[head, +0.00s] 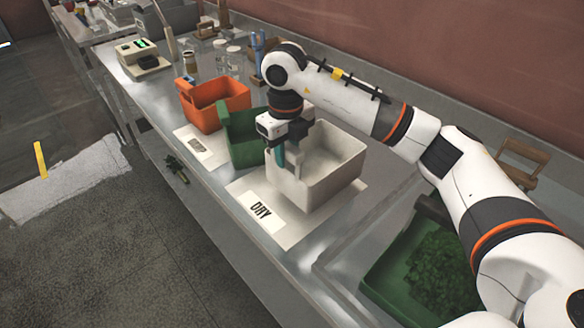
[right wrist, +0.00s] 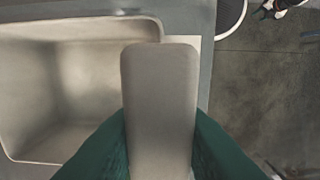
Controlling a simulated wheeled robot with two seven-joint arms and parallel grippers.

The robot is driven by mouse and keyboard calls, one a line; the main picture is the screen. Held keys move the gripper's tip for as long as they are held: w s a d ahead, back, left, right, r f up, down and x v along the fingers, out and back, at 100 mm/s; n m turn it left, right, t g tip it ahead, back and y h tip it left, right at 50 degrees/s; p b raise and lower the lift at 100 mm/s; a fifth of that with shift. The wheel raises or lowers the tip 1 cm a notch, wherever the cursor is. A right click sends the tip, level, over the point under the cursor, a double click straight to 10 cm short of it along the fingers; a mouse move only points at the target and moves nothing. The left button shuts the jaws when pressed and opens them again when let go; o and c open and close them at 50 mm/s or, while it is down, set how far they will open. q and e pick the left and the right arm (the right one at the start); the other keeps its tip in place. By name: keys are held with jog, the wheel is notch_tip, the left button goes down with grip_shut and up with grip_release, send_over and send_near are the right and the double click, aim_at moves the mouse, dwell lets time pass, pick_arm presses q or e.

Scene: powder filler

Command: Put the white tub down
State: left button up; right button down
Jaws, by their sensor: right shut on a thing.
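The white tub (head: 335,177) is an open, upright box over the pale mat (head: 292,236) with the "DRY" label (head: 262,211). I cannot tell whether its base touches the mat. My right gripper (head: 279,155) is shut on the tub's left side. In the right wrist view, green fingers (right wrist: 160,150) flank a pale flat tab of the tub (right wrist: 160,95), and the tub's hollow inside opens to the left. The tub looks empty where its inside shows. My left gripper is not in view.
A green bin (head: 246,150) stands close to the tub's left, then an orange bin (head: 215,112). A green tray of leafy stuff (head: 425,270) lies at the front right, partly behind my arm. Jars and a scale (head: 143,58) stand farther back. Bare metal bench shows in front.

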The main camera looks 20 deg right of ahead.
aim_at(287, 169)
jog(key=shift+s+f, duration=0.1)
jog(key=shift+f, duration=0.45)
notch_tip(287, 169, down, 3)
jog(key=shift+f+p, duration=0.1)
jog(key=shift+p, duration=0.5)
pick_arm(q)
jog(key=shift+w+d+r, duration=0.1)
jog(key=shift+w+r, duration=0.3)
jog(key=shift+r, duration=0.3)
pick_arm(e)
jog(key=shift+f, duration=0.1)
jog(key=shift+f+b, duration=0.15)
jog(key=shift+b, duration=0.15)
jog(key=c, duration=1.2)
grip_release()
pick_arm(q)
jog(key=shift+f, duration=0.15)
pick_arm(e)
jog(key=shift+o, duration=0.2)
